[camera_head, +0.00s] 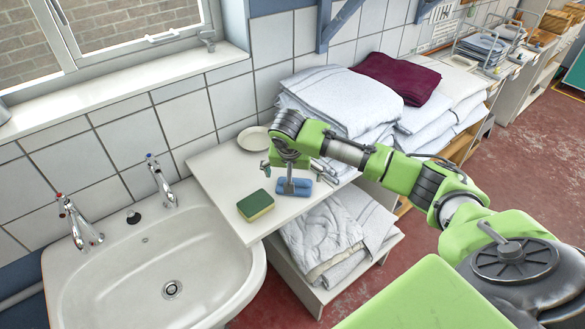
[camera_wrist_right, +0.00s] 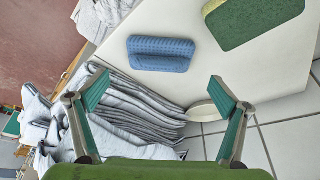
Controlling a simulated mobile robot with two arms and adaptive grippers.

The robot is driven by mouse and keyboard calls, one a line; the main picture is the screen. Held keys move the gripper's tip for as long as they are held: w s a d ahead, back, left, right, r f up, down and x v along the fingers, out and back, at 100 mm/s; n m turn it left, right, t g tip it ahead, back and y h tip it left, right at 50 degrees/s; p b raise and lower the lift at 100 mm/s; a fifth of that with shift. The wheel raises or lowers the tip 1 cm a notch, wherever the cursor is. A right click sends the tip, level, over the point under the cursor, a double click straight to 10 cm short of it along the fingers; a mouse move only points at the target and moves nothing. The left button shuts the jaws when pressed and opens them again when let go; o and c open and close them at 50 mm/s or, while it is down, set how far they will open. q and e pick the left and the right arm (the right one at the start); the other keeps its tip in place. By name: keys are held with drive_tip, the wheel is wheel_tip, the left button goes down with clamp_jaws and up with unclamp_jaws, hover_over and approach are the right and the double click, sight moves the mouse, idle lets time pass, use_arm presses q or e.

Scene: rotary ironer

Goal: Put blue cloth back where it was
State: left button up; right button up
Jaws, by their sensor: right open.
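The folded blue cloth (camera_head: 302,187) lies on the white countertop (camera_head: 222,178) beside the sink, to the right of a green and yellow sponge (camera_head: 256,205). It lies flat in the right wrist view (camera_wrist_right: 160,54), with nothing touching it. My right gripper (camera_head: 291,171) is above the counter close to the cloth and partly covers it in the head view. Its two teal-padded fingers are spread wide and empty in the right wrist view (camera_wrist_right: 160,90). My left gripper is not in view.
A white sink (camera_head: 120,265) with two taps adjoins the counter on the left. A small plate (camera_head: 254,138) lies near the wall. Stacked white towels (camera_head: 345,98) and a maroon cloth (camera_head: 397,77) are behind my right arm. More folded towels (camera_head: 325,240) fill the shelf below.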

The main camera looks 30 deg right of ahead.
drive_tip(key=v, duration=0.7)
drive_tip(key=shift+b, duration=0.35)
